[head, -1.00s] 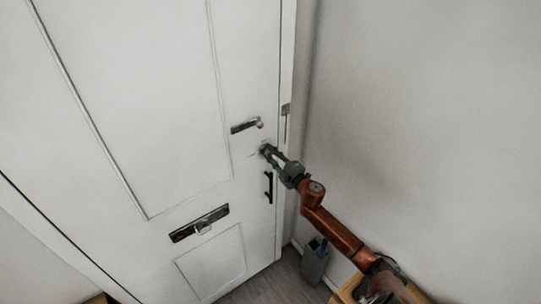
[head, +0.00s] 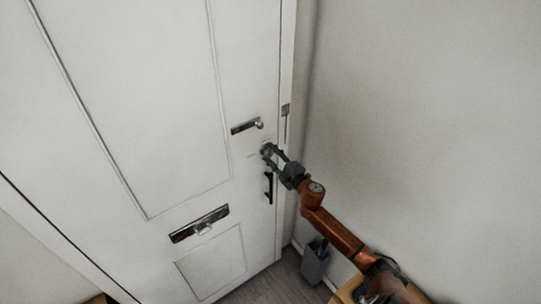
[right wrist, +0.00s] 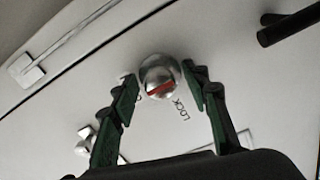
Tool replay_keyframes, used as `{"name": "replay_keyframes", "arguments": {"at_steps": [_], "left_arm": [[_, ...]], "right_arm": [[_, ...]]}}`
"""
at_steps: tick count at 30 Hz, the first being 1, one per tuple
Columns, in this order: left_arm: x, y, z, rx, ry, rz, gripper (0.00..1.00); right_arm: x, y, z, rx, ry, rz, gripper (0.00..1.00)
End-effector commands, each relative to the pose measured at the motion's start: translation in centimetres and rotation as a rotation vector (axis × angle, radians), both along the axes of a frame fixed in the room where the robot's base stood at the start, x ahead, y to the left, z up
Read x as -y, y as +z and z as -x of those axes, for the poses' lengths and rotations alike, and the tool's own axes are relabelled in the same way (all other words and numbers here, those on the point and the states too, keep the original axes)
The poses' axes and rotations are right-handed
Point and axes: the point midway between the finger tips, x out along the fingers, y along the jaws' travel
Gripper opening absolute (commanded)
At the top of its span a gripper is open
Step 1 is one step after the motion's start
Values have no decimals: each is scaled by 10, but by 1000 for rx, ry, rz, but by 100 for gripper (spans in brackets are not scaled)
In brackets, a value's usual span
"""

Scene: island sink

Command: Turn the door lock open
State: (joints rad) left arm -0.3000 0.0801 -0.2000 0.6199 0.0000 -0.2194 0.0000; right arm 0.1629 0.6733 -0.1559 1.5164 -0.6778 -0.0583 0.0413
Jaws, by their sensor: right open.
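The door lock is a round silver knob with a red bar across it (right wrist: 160,77), on the white door (head: 130,90). The word LOCK is printed beside it in the right wrist view. My right gripper (right wrist: 158,88) is open, with one green finger on each side of the knob. I cannot tell whether the fingers touch it. In the head view the right gripper (head: 271,152) is at the door, between the lever handle (head: 246,126) and the black pull handle (head: 268,187), and mostly hides the knob. My left gripper is not in view.
A silver letter plate (head: 199,223) is lower on the door. A bare wall (head: 430,110) stands to the right. A grey bin (head: 314,262) is on the floor by the wall, below my right arm.

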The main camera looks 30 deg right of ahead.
Motion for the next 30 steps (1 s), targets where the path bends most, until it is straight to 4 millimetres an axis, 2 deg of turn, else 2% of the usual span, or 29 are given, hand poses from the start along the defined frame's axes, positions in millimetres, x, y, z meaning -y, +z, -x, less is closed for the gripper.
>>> {"name": "replay_keyframes", "arguments": {"at_steps": [5,15,21,30], "left_arm": [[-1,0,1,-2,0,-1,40],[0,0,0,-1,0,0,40],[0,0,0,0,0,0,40],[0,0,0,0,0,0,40]], "right_arm": [[2,-2,11,-2,0,0,43],[6,-2,79,-2,0,0,43],[9,-1,109,-1,0,0,43],[10,0,120,0,-1,0,43]]}}
